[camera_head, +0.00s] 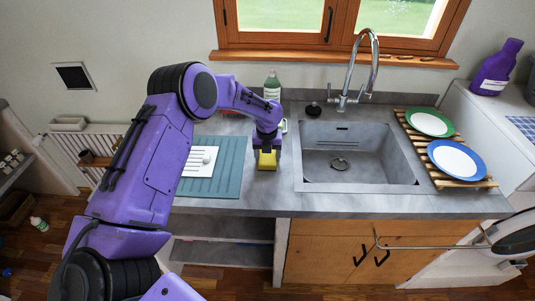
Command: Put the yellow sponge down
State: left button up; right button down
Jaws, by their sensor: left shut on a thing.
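The yellow sponge (267,160) is at or just above the grey counter, between the teal mat and the sink. My left gripper (266,150) points down over it and is shut on it. The gripper hides the sponge's upper part. I cannot tell whether the sponge's underside touches the counter. My right gripper is not in view.
The sink (340,186) with its tall tap (368,50) is right of the sponge. A teal mat (228,170) holding a white item lies to the left. A green soap bottle (272,86) stands behind. A wooden rack (452,183) carries two plates at the right.

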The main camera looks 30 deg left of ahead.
aim_at(267, 158)
pick_arm(q)
jog(key=o, duration=1.1)
jog(key=shift+o, duration=0.5)
jog(key=shift+f, duration=0.1)
jog(key=shift+w+r, duration=0.1)
jog(key=shift+r, duration=0.4)
notch_tip(267, 158, up, 11)
jog(key=s+b, duration=0.1)
jog(key=b, duration=0.2)
jog(key=shift+d+r, duration=0.2)
jog(key=shift+d, duration=0.05)
jog(key=shift+s, duration=0.1)
